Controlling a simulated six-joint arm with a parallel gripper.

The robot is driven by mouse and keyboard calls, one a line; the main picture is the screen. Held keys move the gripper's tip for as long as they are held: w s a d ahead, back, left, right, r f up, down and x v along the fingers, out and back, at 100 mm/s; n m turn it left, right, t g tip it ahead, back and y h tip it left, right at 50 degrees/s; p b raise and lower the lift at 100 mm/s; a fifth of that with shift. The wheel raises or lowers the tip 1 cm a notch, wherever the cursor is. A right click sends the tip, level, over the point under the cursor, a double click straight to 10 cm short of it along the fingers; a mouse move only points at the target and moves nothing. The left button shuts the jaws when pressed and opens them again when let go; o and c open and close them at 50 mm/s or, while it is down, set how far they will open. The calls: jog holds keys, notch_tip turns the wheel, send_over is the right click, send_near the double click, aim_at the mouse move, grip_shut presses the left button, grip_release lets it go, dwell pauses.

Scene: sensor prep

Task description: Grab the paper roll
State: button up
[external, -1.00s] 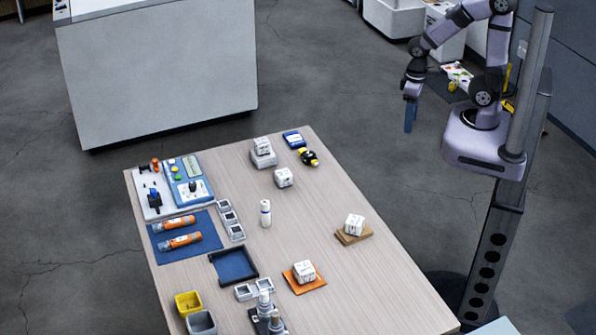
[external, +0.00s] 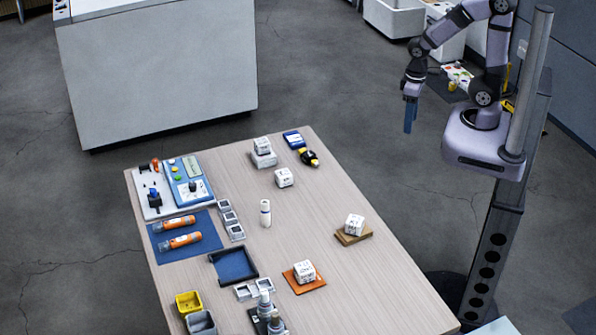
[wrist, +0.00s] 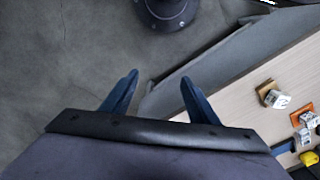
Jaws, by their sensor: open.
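The paper roll (external: 265,213) looks like a small white upright cylinder with a tan band. It stands near the middle of the wooden table (external: 330,270) in the external view. I cannot pick it out in the wrist view. My gripper (external: 410,116) hangs pointing down beyond the table's right edge, well away from the roll. In the wrist view its two blue fingers (wrist: 158,82) are spread apart with nothing between them.
White printed cubes stand on the table, one on a brown block (external: 352,236) and one on an orange mat (external: 303,279). Grey trays (external: 233,225), orange tubes (external: 180,241) and a dark blue tray (external: 233,265) lie left of the roll. Floor lies below my gripper.

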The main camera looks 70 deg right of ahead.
dwell(0.4)
jog(key=c, duration=0.3)
jog(key=n+t+y+b, duration=0.4)
jog(key=t+y, duration=0.1)
jog(key=t, duration=0.8)
send_over(266, 214)
jog(key=s+d, duration=0.3)
jog(key=s, duration=0.3)
notch_tip(266, 214, down, 9)
jog(key=shift+x, duration=1.05)
